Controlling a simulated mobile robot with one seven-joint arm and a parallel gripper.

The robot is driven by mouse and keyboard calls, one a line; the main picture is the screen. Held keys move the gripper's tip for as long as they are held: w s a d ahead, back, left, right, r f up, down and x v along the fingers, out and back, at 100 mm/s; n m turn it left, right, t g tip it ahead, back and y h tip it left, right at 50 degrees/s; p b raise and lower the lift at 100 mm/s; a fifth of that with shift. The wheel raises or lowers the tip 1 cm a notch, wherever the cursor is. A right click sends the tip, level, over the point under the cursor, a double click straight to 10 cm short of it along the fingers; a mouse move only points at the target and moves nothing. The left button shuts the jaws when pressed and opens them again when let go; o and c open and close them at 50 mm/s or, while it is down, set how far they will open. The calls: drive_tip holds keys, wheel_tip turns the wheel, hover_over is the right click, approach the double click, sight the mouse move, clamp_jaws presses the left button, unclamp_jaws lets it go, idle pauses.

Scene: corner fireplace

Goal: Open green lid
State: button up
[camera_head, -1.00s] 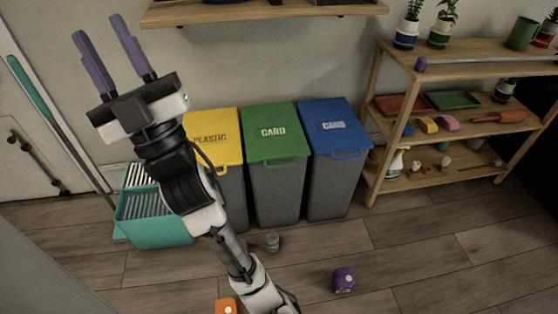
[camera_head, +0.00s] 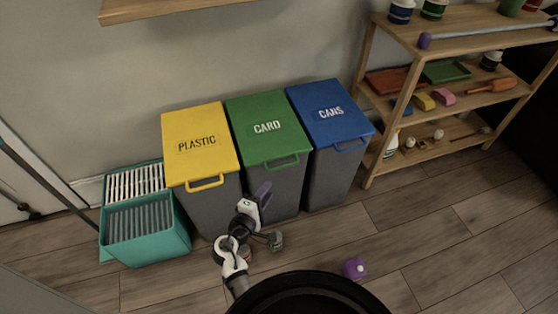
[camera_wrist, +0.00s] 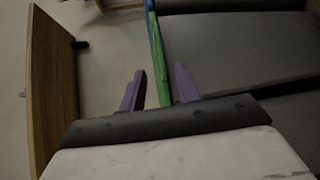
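The green lid (camera_head: 265,125), marked CARD, is closed on the middle grey bin (camera_head: 275,185). Its loop handle (camera_head: 283,164) is at the front edge. My gripper (camera_head: 264,190) is in front of this bin, below the handle. In the wrist view my gripper (camera_wrist: 160,90) shows two purple fingers held apart. The edge of the green lid (camera_wrist: 159,65) appears as a narrow strip running between the fingers in the picture. I see no grip on it, and contact cannot be told.
The yellow PLASTIC lid (camera_head: 200,135) is at left, the blue CANS lid (camera_head: 328,110) at right. A teal crate (camera_head: 150,245) and wooden shelves (camera_head: 450,60) flank the bins. A purple object (camera_head: 354,268) and small can (camera_head: 275,240) are on the floor. A wall shelf (camera_head: 150,8) is above.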

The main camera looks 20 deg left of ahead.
sight(286, 165)
drive_tip(key=b+x, duration=0.2)
drive_tip(key=x, duration=1.1)
drive_tip(key=shift+w+d, duration=0.2)
drive_tip(key=shift+w, duration=0.15)
clamp_jaws()
